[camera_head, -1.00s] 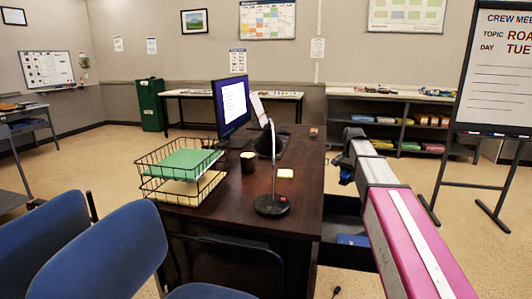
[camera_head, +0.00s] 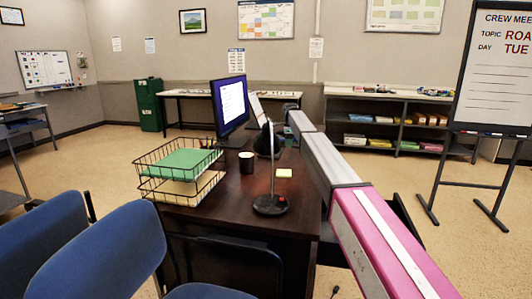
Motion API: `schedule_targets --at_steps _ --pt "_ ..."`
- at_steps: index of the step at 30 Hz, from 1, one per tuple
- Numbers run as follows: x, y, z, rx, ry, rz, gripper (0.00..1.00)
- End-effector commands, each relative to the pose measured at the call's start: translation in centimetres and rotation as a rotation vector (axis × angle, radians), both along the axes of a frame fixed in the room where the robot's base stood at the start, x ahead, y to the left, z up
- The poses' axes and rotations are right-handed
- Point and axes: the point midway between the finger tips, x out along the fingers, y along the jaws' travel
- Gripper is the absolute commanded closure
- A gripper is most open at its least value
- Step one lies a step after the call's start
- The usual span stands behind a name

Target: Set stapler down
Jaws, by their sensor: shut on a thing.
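No stapler can be made out in the head view. My arm reaches from the lower right over the right side of the dark wooden desk (camera_head: 305,205). Its far end is beyond the desk lamp, near the back right of the desk. My gripper cannot be made out there; the arm links hide it and whatever is in its jaws. I cannot tell how high it is above the desktop.
On the desk stand a wire tray (camera_head: 150,190) with green folders, a monitor (camera_head: 232,103), a dark cup (camera_head: 247,162), yellow sticky notes (camera_head: 284,173) and a lamp base (camera_head: 270,205). Blue chairs (camera_head: 105,255) block the front left. A whiteboard easel (camera_head: 490,80) stands right.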

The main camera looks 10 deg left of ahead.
Motion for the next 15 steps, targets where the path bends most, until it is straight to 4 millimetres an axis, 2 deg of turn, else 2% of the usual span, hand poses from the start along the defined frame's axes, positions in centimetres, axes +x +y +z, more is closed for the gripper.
schedule_targets --at_steps 2,5,15 --pt "0.5 0.5 0.0 0.000 0.000 -0.014 0.90" --pt "1.0 0.1 -0.4 0.000 0.000 -0.022 0.90" --pt "5.3 -3.9 -3.9 0.000 0.001 -0.020 0.90"
